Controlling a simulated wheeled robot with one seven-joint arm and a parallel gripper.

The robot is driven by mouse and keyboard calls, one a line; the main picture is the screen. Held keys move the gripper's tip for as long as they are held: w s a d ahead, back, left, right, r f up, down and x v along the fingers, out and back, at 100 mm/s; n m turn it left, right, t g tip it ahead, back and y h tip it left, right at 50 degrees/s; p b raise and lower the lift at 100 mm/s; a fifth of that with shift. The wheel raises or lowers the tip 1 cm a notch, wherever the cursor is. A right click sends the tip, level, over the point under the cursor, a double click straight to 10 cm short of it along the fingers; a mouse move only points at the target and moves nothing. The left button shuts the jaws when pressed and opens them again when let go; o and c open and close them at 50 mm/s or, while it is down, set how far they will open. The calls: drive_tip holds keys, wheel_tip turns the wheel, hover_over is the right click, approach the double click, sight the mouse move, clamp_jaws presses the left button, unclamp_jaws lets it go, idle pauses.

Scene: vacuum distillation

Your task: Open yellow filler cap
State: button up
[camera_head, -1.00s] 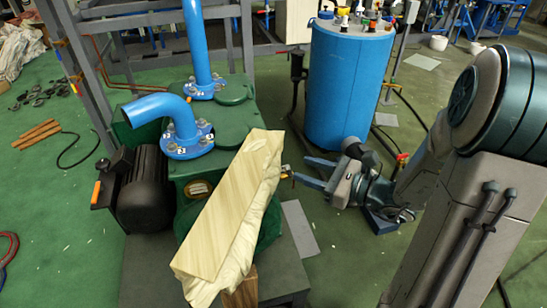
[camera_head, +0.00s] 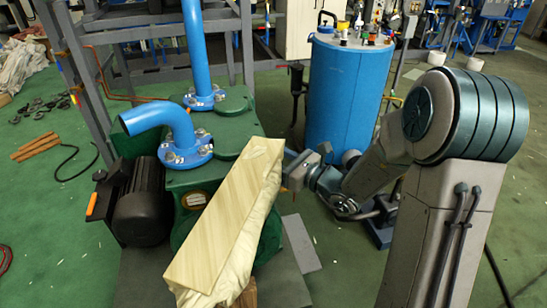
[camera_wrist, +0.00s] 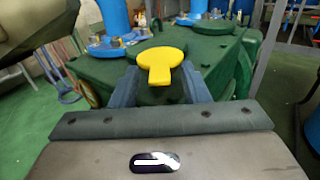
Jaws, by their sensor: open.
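The yellow filler cap (camera_wrist: 160,62) shows in the wrist view, a round disc with a flat tab pointing toward my gripper. It sits at the near side of the green pump body (camera_wrist: 190,50). My gripper (camera_wrist: 160,82) is open, with one blue-grey finger on each side of the cap's tab. I cannot tell whether the fingers touch the cap. In the head view, my gripper (camera_head: 294,163) is at the right side of the green pump (camera_head: 235,125). The wooden board hides the cap and part of the fingers there.
A wooden board with pale wrapping (camera_head: 225,215) leans across the pump's front. Blue pipes (camera_head: 165,122) rise from its top, and a black motor (camera_head: 142,212) is at its left. A blue drum (camera_head: 345,95) stands behind my gripper.

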drive_tip(key=shift+w+a, duration=0.25)
drive_tip(key=shift+a, duration=0.1)
drive_tip(key=shift+c, duration=0.3)
clamp_jaws()
drive_tip(key=shift+r, duration=0.1)
drive_tip(key=shift+r, duration=0.15)
